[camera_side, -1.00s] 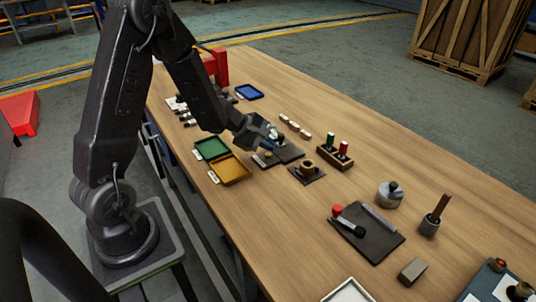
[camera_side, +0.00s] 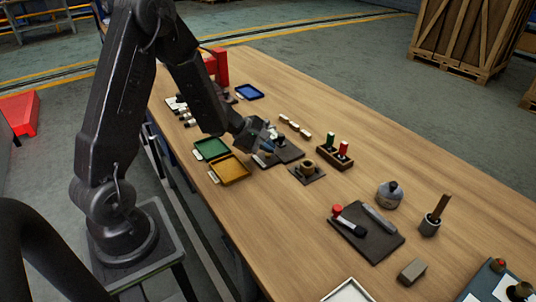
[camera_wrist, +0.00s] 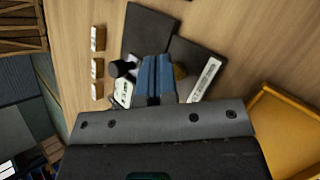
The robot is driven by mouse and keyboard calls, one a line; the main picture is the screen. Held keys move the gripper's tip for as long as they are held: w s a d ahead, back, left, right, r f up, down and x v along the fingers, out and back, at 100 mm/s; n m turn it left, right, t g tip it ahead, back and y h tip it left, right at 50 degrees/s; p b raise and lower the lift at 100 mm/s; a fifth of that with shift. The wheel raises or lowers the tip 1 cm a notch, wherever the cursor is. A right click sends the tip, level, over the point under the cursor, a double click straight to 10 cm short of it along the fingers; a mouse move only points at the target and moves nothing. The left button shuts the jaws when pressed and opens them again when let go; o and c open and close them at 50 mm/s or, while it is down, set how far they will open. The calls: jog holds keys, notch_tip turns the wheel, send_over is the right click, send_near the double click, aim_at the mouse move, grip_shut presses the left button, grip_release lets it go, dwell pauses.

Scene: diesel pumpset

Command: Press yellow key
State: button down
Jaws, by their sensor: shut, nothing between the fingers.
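My gripper (camera_side: 266,147) is over the dark plates at the middle of the table. In the wrist view its blue fingers (camera_wrist: 154,76) are together with nothing between them. A dull yellow round piece (camera_wrist: 180,71), likely the yellow key, shows just right of the fingers, partly hidden by them. I cannot tell whether the fingers touch it. It sits on a dark plate (camera_wrist: 190,54) beside a white label strip (camera_wrist: 205,80). In the side view the key is too small and covered to make out.
A black knob (camera_wrist: 121,68) stands close left of the fingers. The yellow tray (camera_side: 229,169) and green tray (camera_side: 211,148) lie left of the plates. A brown ring on a dark base (camera_side: 308,170) and a block with green and red pegs (camera_side: 335,157) stand to the right.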

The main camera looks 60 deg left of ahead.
aim_at(267, 155)
jog(key=shift+f, duration=0.45)
dwell(0.4)
jog(key=shift+r, duration=0.85)
jog(key=shift+r, duration=2.55)
